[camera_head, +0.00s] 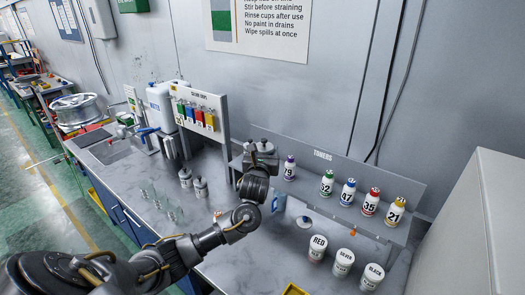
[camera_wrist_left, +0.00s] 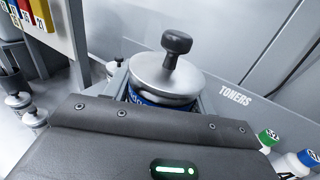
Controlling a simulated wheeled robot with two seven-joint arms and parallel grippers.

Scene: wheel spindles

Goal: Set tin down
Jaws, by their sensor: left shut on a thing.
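My left gripper (camera_head: 264,158) is at the left end of the toner shelf, shut on a tin. In the left wrist view the tin (camera_wrist_left: 164,78) has a shiny metal lid, a black knob on top and a blue label. The gripper hides its lower part, so I cannot tell whether its base touches the shelf. The toner shelf (camera_head: 345,172) holds a row of numbered bottles, with the purple-capped 79 bottle (camera_head: 289,168) closest to the gripper. My right gripper is not in view.
Lidded cups marked RED (camera_head: 317,248), SILVER (camera_head: 342,262) and BLACK (camera_head: 372,277) stand on the counter in front. Two small metal tins (camera_head: 200,188) and several glasses (camera_head: 174,213) stand to the left. A colour card rack (camera_head: 197,111) rises behind the gripper's left.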

